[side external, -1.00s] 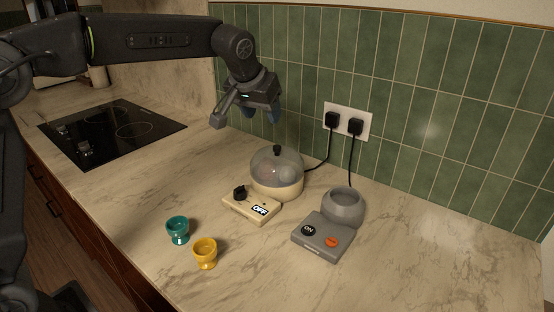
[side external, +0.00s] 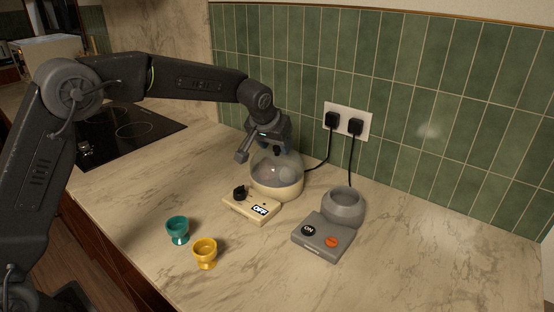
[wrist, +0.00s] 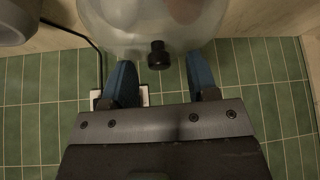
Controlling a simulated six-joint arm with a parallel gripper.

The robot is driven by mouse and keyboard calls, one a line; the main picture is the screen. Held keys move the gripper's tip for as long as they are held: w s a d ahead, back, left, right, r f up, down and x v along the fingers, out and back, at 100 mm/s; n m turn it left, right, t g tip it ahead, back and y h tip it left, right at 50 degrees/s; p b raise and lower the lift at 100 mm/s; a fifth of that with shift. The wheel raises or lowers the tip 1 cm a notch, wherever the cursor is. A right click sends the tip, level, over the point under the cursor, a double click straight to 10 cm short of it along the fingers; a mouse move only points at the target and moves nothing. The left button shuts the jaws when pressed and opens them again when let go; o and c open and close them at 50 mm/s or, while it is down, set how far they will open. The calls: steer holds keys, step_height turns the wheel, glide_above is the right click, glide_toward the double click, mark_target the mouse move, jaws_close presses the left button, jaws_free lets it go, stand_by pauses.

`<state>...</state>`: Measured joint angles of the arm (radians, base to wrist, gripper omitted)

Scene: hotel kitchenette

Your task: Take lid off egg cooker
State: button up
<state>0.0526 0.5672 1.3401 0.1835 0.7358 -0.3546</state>
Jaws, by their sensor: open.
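The egg cooker (side external: 279,190) is cream, with a clear dome lid (side external: 288,170) seated on it and pale egg shapes showing through. The lid's black knob (wrist: 158,55) stands at the top of the dome. My gripper (side external: 265,152) is open, right above the lid. In the wrist view its two blue fingers (wrist: 160,64) are spread with the knob between them and a gap on either side. The lid (wrist: 150,20) fills the top of that view. In the side view the gripper partly hides the knob and the dome's top.
A cream control block (side external: 251,206) marked OFF sits in front of the cooker. A grey round appliance (side external: 344,207) with a grey block (side external: 322,237) stands to the right. Teal (side external: 177,230) and yellow (side external: 205,253) egg cups stand front left. Sockets (side external: 346,121) and tiled wall are behind.

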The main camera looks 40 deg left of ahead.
steer(key=shift+w+f, duration=0.3)
steer(key=shift+f, duration=0.2)
jaws_close()
